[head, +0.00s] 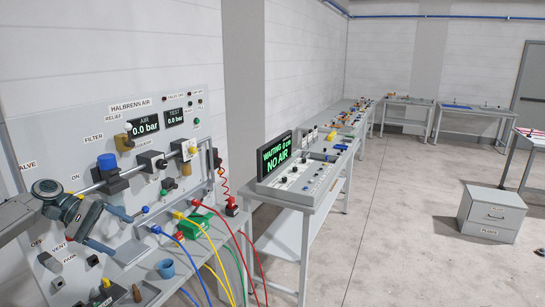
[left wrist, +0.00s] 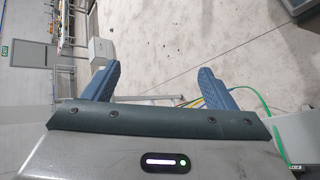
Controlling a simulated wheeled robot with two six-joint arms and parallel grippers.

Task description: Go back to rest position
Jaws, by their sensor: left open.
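My left gripper (head: 113,231) comes in from the left in the head view, in front of the grey air panel (head: 95,130) and above its bench. In the left wrist view the two blue fingers of my left gripper (left wrist: 168,88) stand wide apart with nothing between them. Floor and a bench edge show beyond them. I cannot tell from the head view whether the fingers touch the panel. My right gripper is in neither view.
The air bench carries a blue cup (head: 166,269), a green block (head: 194,226) and coloured hoses. A console reading "NO AIR" (head: 276,156) stands on the neighbouring bench. A grey drawer cabinet (head: 492,214) stands on the right. The floor (head: 400,225) between is clear.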

